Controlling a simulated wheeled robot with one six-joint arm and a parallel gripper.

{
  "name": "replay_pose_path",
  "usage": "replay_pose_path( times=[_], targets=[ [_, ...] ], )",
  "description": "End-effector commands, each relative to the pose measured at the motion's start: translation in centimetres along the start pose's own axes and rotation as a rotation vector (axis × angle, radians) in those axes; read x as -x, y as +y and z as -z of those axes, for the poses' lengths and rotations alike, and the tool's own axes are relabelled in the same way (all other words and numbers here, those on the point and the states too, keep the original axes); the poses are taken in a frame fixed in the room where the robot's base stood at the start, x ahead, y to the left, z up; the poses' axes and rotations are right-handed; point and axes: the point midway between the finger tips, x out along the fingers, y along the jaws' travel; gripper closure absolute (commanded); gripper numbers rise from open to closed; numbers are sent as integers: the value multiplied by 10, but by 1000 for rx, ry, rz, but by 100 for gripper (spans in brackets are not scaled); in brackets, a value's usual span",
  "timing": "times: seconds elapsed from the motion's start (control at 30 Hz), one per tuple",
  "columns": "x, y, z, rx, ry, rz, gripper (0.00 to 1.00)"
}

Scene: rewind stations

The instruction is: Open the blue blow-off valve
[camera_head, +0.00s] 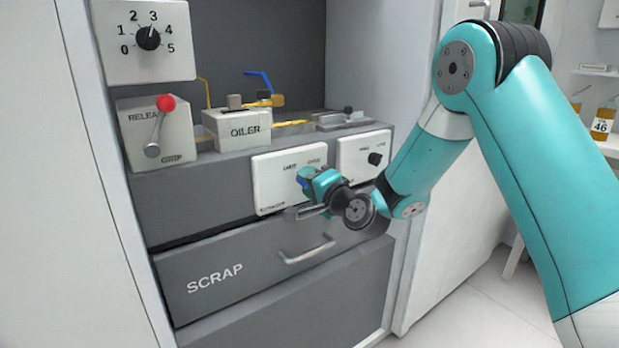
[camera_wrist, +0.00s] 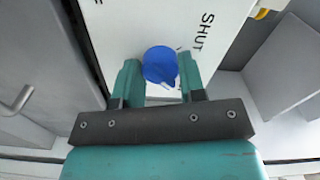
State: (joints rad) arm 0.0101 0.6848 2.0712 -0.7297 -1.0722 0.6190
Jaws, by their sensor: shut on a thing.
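A round blue knob (camera_wrist: 160,65) sits on a white panel (camera_wrist: 125,28) marked SHUT in the wrist view. My gripper (camera_wrist: 161,80) has a finger on each side of it and is shut on it. A small pale mark shows near the knob's lower right edge. In the head view my gripper (camera_head: 309,183) is at the front of the white panel (camera_head: 270,173), and only a bit of the blue knob (camera_head: 302,182) shows past the fingers. The panel's small lettering is too blurred to read there. A blue lever (camera_head: 262,78) on a brass fitting stands farther back.
A second white panel with a black knob (camera_head: 375,158) is just right of my gripper. Below is the SCRAP drawer with a protruding handle (camera_head: 306,250). The floor at right is clear.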

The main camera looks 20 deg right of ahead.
Motion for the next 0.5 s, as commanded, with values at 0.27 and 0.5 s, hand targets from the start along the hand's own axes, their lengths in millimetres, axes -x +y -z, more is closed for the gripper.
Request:
replay_pose_path(
  times=[0.27, 0.5],
  targets=[
    [0, 0, 1, -70, 2, 0, 86],
    [0, 0, 1, -79, 2, 0, 86]
  ],
)
